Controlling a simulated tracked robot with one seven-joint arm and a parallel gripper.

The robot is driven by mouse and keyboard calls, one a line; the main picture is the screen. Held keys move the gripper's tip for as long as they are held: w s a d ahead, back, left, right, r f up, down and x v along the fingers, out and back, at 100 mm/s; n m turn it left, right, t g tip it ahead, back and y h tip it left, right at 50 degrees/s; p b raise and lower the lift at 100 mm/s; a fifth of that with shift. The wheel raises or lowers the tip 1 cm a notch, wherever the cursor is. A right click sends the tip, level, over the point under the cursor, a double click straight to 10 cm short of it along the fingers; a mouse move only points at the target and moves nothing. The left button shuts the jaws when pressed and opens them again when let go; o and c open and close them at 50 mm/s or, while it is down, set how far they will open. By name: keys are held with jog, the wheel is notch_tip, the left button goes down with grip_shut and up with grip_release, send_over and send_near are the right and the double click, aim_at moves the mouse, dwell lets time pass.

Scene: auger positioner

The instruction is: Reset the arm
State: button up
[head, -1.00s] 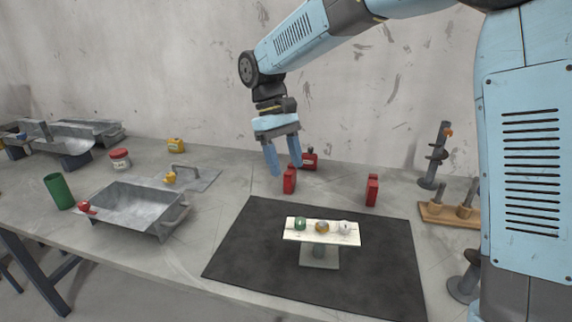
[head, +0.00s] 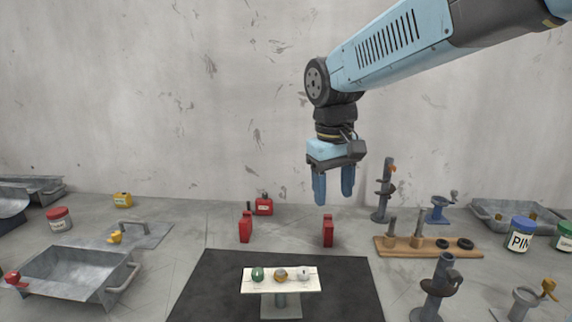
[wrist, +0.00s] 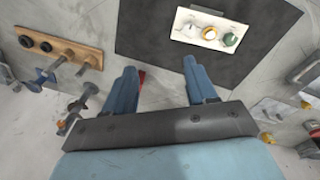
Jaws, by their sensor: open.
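My gripper (head: 333,188) is open and empty, with its two blue fingers pointing down. In the head view it hangs in the air above the back of the table, a little above and behind the right one of two red upright pieces (head: 328,231). In the wrist view my gripper (wrist: 158,85) also shows apart fingers with nothing between them. One red piece is partly hidden behind a finger there. The white panel with a green, an amber and a white knob (head: 282,285) stands on a dark mat (head: 215,285), apart from my gripper.
A metal tray (head: 75,280) lies at the left. A wooden board with pegs (head: 425,249) and an auger-like post (head: 383,190) stand at the right. The air around my gripper is clear.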

jog(key=s+d+m+t, duration=0.4)
jog(key=s+d, duration=0.7)
jog(key=d, duration=0.3)
jog(key=shift+f+m+t+y, duration=0.3)
jog(key=shift+f+m+t, duration=0.1)
